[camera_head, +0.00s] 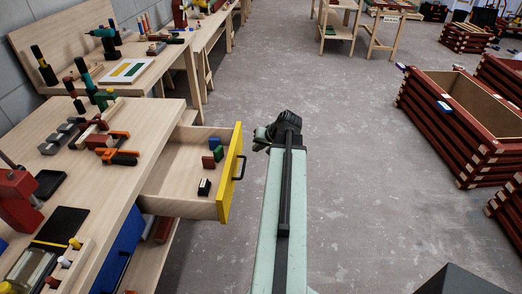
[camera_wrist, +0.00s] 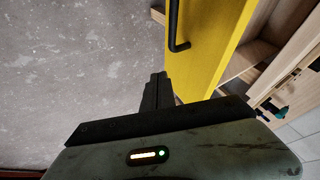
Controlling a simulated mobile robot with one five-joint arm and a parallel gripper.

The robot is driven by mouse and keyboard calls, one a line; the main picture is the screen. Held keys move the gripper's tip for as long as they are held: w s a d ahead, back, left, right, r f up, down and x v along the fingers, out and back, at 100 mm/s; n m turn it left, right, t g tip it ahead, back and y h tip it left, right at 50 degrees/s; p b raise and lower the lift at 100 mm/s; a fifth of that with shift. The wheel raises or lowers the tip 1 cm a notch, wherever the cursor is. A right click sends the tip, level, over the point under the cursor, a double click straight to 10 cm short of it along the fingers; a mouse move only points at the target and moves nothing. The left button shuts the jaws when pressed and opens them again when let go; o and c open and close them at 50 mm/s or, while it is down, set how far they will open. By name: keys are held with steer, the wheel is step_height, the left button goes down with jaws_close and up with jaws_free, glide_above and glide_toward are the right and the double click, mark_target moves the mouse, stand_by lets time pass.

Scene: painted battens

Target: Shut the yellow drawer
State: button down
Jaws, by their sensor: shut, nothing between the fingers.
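The yellow drawer (camera_head: 232,170) stands pulled out from the workbench, with its yellow front and black handle (camera_head: 239,167) facing right. Its wooden inside shows several small blocks. My gripper (camera_head: 262,140) is just right of the drawer front in the head view, near its far end, with a small gap that I cannot judge exactly. In the wrist view the yellow front (camera_wrist: 215,45) fills the upper middle, with the black handle at its left. My gripper (camera_wrist: 158,80) also shows there, its dark fingers shut and empty, beside the yellow front. Whether they touch it is unclear.
The workbench (camera_head: 150,112) at left carries clamps, tools and blocks. Red slatted crates (camera_head: 430,120) stand at right. The grey floor (camera_head: 350,150) between is clear.

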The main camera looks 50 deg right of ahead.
mark_target(239, 153)
steer(key=shift+w+a+f+b, duration=0.3)
steer(key=shift+w+f, duration=0.2)
steer(key=shift+w, duration=0.45)
steer(key=shift+w+a+f+b, duration=0.2)
steer(key=shift+w+a+f, duration=0.2)
steer(key=shift+w, duration=0.6)
steer(key=shift+w+a+f+b, duration=0.25)
steer(key=shift+w+f, duration=0.3)
steer(key=shift+w, duration=0.4)
